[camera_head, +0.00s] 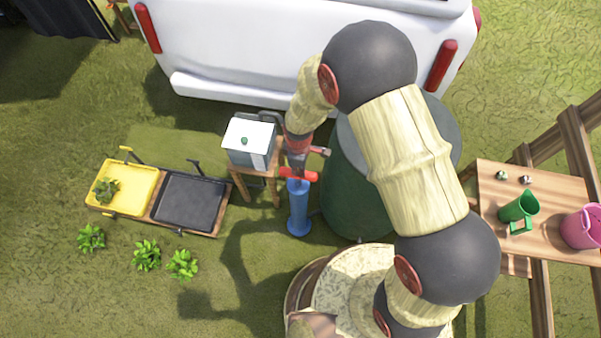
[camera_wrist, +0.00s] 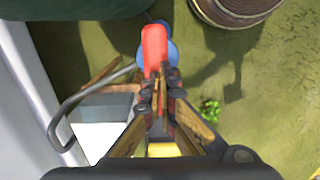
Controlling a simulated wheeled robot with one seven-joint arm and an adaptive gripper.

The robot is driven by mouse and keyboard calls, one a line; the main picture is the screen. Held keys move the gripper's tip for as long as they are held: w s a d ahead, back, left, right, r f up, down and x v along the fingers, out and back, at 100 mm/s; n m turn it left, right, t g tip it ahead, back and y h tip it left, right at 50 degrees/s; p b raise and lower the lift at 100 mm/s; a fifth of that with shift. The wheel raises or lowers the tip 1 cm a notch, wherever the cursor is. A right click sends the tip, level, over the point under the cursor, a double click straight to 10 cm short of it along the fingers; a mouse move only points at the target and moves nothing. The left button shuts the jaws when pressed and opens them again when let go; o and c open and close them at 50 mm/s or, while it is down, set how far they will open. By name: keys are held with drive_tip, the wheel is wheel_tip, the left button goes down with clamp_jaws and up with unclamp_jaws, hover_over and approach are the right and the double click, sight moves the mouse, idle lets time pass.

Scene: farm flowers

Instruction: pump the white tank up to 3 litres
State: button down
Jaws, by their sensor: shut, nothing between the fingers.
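The white tank (camera_head: 249,136) is a small box with a white top and a green dot, on a wooden stool. In the wrist view it is at lower left (camera_wrist: 102,112). A blue pump (camera_head: 299,211) with a red handle (camera_head: 304,175) stands upright right of the stool. The red handle also shows in the wrist view (camera_wrist: 153,42), just beyond my fingertips. My gripper (camera_head: 295,163) is shut and empty, over the handle; I cannot tell whether it touches it. A grey hose (camera_wrist: 72,104) runs between pump and tank. No litre reading can be made out.
A large green barrel (camera_head: 345,190) stands close right of the pump. A white vehicle (camera_head: 250,50) is behind. At left is a low stand with a yellow tray (camera_head: 140,177) and a black tray (camera_head: 190,200). A wooden table (camera_head: 500,220) at right holds a green cup and pink bucket.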

wheel_tip(320, 180, up, 8)
drive_tip(key=p, duration=0.1)
drive_tip(key=shift+r+p, duration=0.15)
drive_tip(key=shift+p, duration=0.2)
drive_tip(key=shift+w, duration=0.15)
idle(0.4)
